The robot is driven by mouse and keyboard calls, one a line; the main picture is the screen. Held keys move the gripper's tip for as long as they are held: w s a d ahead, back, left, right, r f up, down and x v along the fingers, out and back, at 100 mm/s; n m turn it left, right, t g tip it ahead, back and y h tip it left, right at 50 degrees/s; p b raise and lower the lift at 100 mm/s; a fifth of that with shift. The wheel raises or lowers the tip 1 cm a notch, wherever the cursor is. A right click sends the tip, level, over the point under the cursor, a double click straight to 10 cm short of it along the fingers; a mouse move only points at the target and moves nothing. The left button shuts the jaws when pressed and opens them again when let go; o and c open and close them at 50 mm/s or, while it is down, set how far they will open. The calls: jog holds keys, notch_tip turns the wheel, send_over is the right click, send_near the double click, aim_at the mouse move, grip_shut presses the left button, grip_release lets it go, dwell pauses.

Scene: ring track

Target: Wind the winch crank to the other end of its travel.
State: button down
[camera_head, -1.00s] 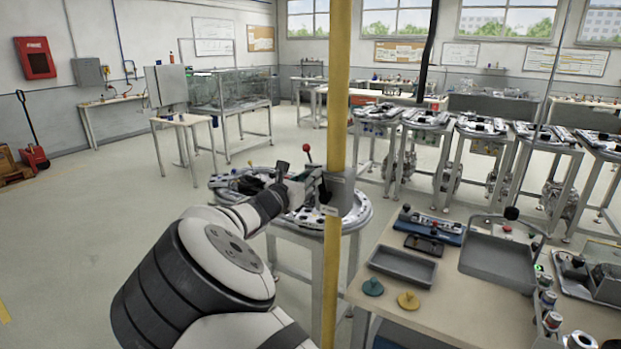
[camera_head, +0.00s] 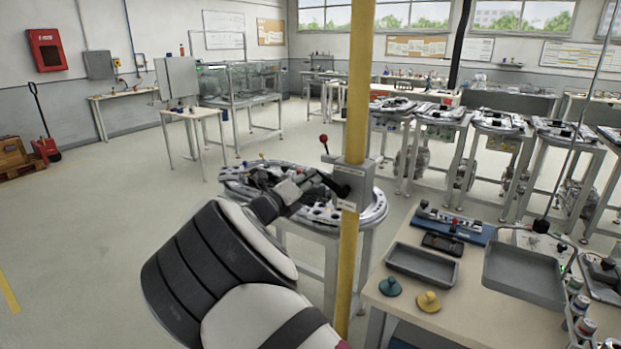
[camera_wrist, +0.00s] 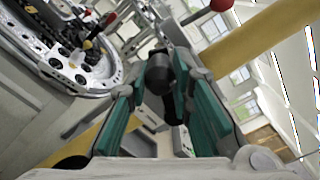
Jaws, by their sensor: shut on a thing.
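The winch is a grey box (camera_head: 354,184) fixed to a yellow post (camera_head: 350,265). A lever with a red ball (camera_head: 323,138) stands up at its left side; a red ball also shows at the top of the wrist view (camera_wrist: 221,5). My gripper (camera_head: 316,180) is at the left side of the box. In the wrist view, its green-padded fingers (camera_wrist: 160,88) are shut on a dark, rounded crank grip (camera_wrist: 158,72). The crank arm is mostly hidden by the fingers and my wrist.
A round ring track (camera_head: 375,212) on a stand lies behind and below the gripper. A bench (camera_head: 408,318) at the right carries a grey tray (camera_head: 422,264), two knobs and other parts. More ring-track stands line the back right.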

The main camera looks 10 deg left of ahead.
notch_tip(320, 180, down, 7)
jog(key=n+b, duration=0.2)
jog(key=n, duration=0.5)
jog(key=shift+n, duration=0.3)
jog(key=c, duration=1.4)
grip_release()
jog(key=shift+r, duration=0.1)
